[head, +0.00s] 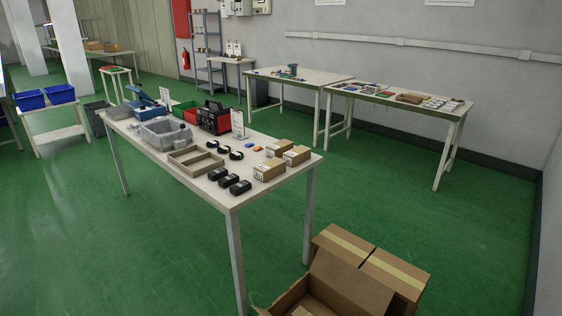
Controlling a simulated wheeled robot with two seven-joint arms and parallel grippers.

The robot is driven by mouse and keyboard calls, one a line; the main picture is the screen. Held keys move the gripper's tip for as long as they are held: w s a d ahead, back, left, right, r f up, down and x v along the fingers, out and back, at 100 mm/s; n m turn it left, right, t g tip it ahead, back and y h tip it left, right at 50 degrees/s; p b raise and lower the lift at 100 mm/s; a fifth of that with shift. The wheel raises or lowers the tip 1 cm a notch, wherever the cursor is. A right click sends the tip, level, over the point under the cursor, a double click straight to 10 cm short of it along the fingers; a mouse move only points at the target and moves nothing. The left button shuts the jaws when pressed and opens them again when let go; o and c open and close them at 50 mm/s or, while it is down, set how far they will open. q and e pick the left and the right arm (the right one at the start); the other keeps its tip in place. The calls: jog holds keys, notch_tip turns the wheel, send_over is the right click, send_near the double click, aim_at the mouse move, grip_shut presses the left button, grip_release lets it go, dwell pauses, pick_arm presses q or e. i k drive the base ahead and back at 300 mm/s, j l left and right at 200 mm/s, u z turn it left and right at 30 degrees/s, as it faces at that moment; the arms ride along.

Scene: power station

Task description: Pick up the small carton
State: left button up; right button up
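Three small brown cartons stand close together at the right end of the near white table (215,191). The front carton (269,170) is nearest the table's front edge and has a white label on its end. The right carton (297,155) and the back carton (279,148) stand just behind it, both upright and closed. I cannot tell which one the task means. Neither of my grippers is in view, and nothing is holding the cartons.
Black battery-like blocks (229,180) lie left of the cartons, beside a shallow wooden tray (196,162). A grey bin (167,132) and a red-black case (213,117) stand farther left. A large open cardboard box (345,283) sits on the floor at front right.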

aim_at(293, 157)
jog(key=i+j+z, duration=0.1)
jog(key=i+j, duration=0.2)
jog(key=i+j+z, duration=0.1)
jog(key=i+j, duration=0.15)
jog(key=i+j+z, duration=0.1)
jog(key=i+j, duration=0.15)
jog(key=j, duration=0.15)
jog(key=i+j+z, duration=0.25)
jog(key=i+j, duration=0.2)
jog(key=j, duration=0.3)
jog(key=i+j+z, duration=0.1)
jog(key=i+j, duration=0.15)
jog(key=j, duration=0.2)
jog(key=i+j+z, duration=0.1)
jog(key=j, duration=0.3)
jog(key=i, duration=0.1)
